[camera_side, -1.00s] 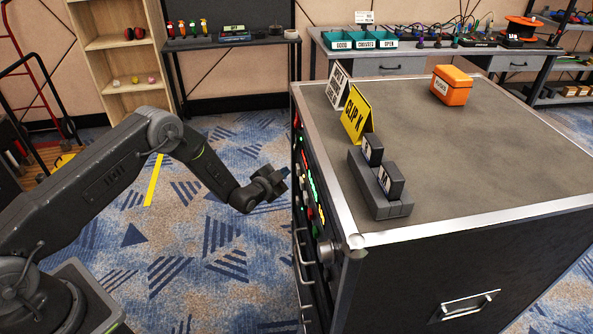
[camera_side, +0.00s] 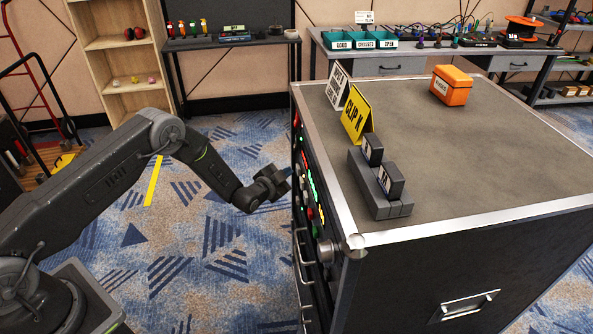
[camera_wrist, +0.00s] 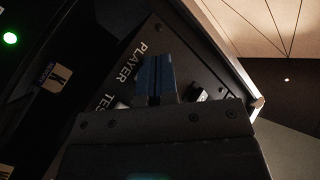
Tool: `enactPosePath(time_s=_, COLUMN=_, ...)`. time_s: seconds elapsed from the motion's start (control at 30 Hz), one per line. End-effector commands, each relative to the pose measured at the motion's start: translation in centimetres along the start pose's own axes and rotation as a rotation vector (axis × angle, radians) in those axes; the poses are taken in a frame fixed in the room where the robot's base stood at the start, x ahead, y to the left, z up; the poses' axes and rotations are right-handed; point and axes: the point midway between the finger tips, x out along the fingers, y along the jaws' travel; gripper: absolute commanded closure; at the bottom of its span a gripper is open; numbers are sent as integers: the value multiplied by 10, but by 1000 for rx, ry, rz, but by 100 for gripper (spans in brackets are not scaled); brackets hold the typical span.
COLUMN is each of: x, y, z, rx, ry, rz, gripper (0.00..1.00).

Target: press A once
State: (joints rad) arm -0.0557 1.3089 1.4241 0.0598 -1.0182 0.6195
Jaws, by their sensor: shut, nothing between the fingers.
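The control panel with lit buttons (camera_side: 309,185) is on the front face of the black case and shows at a steep angle in the side view. I cannot make out which button is A. My gripper (camera_side: 287,177) is just in front of this panel; I cannot tell from the side view whether it touches. In the wrist view my blue fingers (camera_wrist: 154,78) are shut with nothing between them, over a dark panel marked PLAYER (camera_wrist: 133,62). They hide part of that panel.
On the case top (camera_side: 460,150) stand a yellow CLIP K sign (camera_side: 356,114), a white sign (camera_side: 338,87), a dark holder with two blocks (camera_side: 380,185) and an orange box (camera_side: 451,86). Handles (camera_side: 304,262) stick out below the panel. Open carpet lies left of the case.

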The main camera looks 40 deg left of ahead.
Motion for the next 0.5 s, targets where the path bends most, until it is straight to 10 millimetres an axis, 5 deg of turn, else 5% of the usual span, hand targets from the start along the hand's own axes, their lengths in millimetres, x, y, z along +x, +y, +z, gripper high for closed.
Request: enactPosePath(time_s=0.5, x=4, y=3, z=-2, rx=1, ry=0, rz=0, gripper=100)
